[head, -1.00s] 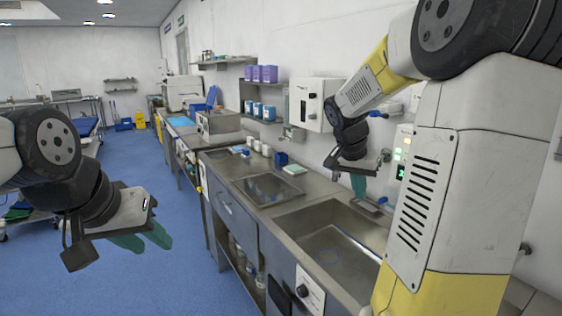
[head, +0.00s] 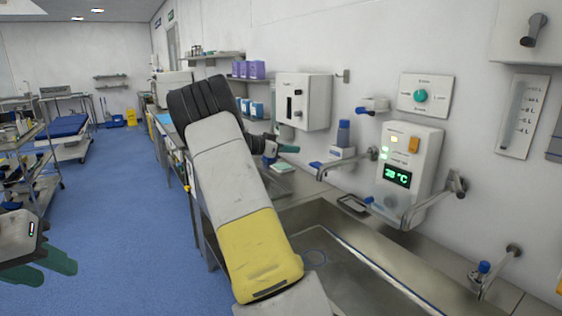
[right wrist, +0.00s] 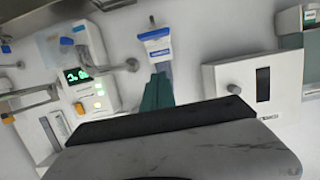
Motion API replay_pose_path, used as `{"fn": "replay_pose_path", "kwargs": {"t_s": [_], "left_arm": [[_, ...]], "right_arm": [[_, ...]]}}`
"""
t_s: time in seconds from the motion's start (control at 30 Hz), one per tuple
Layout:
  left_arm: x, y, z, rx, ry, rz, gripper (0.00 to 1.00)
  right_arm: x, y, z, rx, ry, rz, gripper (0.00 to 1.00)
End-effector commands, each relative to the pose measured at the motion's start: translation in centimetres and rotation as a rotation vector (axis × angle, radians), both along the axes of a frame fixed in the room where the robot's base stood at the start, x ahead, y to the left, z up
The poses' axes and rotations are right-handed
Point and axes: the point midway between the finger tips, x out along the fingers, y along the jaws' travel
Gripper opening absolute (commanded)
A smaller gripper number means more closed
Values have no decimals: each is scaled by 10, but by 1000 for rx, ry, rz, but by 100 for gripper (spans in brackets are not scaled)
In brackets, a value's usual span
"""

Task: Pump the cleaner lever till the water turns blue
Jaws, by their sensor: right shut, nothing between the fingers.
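A small wall dispenser with a blue bottle (head: 344,132) is above the sink's far end. A blue-tipped lever (head: 315,165) juts out low on its left side. The dispenser's pale body with a blue label (right wrist: 157,45) shows in the right wrist view, straight beyond my fingers. My right gripper (head: 288,149) is shut and empty, its green fingertips pointing at the dispenser from the left. I cannot tell whether they touch it. My left gripper (head: 48,268) is open and empty over the floor at the lower left. The steel sink (head: 335,262) is partly behind my right arm; no blue water shows.
A temperature panel (head: 408,165) with green digits stands right of the dispenser, with metal taps (head: 345,165) jutting beside it. A white slotted wall box (head: 303,101) is to the left. A dial panel (head: 425,95) hangs above.

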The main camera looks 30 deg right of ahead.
Motion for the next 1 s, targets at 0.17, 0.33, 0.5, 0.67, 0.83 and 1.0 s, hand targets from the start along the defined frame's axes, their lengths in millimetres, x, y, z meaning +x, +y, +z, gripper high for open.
{"fn": "replay_pose_path", "kwargs": {"t_s": [0.17, 0.33, 0.5, 0.67, 0.83, 1.0], "left_arm": [[0, 0, 0, 0, 0, 0, 36], [0, 0, 0, 0, 0, 0, 36], [0, 0, 0, 0, 0, 0, 36], [0, 0, 0, 0, 0, 0, 36], [0, 0, 0, 0, 0, 0, 36], [0, 0, 0, 0, 0, 0, 36]], "right_arm": [[1, 0, 1, -8, -7, -1, 0], [1, 0, 0, -8, -6, -1, 0], [2, -11, -2, -7, -5, -3, 0], [3, -38, -10, -8, -3, -5, 0], [6, -75, -19, -7, -4, -6, 0], [10, -98, -33, -5, -1, 1, 0]]}}
